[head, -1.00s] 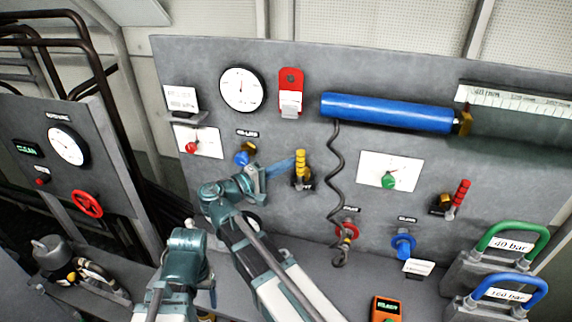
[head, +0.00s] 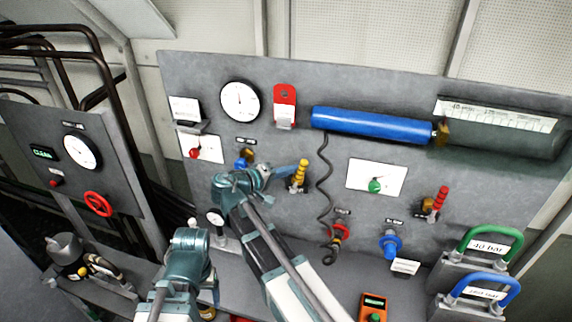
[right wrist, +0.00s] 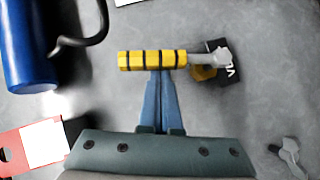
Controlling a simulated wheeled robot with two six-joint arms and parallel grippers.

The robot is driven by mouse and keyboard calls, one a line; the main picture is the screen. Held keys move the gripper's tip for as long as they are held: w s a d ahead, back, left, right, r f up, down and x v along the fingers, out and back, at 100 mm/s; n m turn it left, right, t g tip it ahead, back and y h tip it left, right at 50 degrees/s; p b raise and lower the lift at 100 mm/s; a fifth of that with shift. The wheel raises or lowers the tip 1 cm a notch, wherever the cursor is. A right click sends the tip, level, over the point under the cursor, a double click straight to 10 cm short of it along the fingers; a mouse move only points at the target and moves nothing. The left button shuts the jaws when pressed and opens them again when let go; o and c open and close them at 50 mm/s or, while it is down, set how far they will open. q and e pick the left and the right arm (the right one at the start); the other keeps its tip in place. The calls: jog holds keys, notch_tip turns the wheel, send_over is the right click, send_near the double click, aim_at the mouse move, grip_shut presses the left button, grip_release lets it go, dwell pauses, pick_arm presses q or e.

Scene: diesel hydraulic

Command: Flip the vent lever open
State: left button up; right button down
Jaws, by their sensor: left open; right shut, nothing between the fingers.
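The yellow-handled lever with black bands (head: 300,172) sits on the grey panel and points up. In the right wrist view the handle (right wrist: 138,60) lies across the picture, with its grey stem and a partly hidden black label on the right. My right gripper (head: 292,170) is shut and empty, its blue fingers at the handle's left side. In the right wrist view its fingertips (right wrist: 160,74) meet the handle's edge; I cannot tell whether they press on it. My left gripper (head: 213,292) is low at the left, mostly hidden behind its own arm, and open.
A blue cylinder (head: 372,124) and a coiled black cable (head: 323,178) are right of the lever. A blue knob (head: 242,162) is left of it. A red-handled lever (head: 441,200) stands further right. A red tag (head: 285,95) hangs above.

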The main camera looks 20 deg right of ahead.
aim_at(300, 173)
jog(key=shift+s+d+r+m+y+p, duration=0.4)
jog(key=shift+s+d+m+y+p, duration=0.1)
jog(key=shift+s+d+m+p, duration=0.3)
jog(key=shift+s+d+f+y+p, duration=0.2)
jog(key=shift+y+p, duration=0.1)
jog(key=shift+p, duration=0.1)
jog(key=shift+s+d+f+m, duration=0.1)
jog(key=shift+d+f+m, duration=0.1)
jog(key=shift+m, duration=0.1)
pick_arm(q)
jog(key=shift+s+b, duration=0.1)
jog(key=shift+b, duration=1.6)
pick_arm(e)
jog(key=s+d+f+y, duration=0.1)
jog(key=s+d+f, duration=0.2)
jog(key=d+f, duration=0.1)
jog(key=shift+d+f+m+t, duration=0.15)
jog(key=shift+f+m+t, duration=0.15)
jog(key=shift+m, duration=0.1)
pick_arm(q)
jog(key=shift+f, duration=0.1)
pick_arm(e)
jog(key=shift+d+f, duration=0.1)
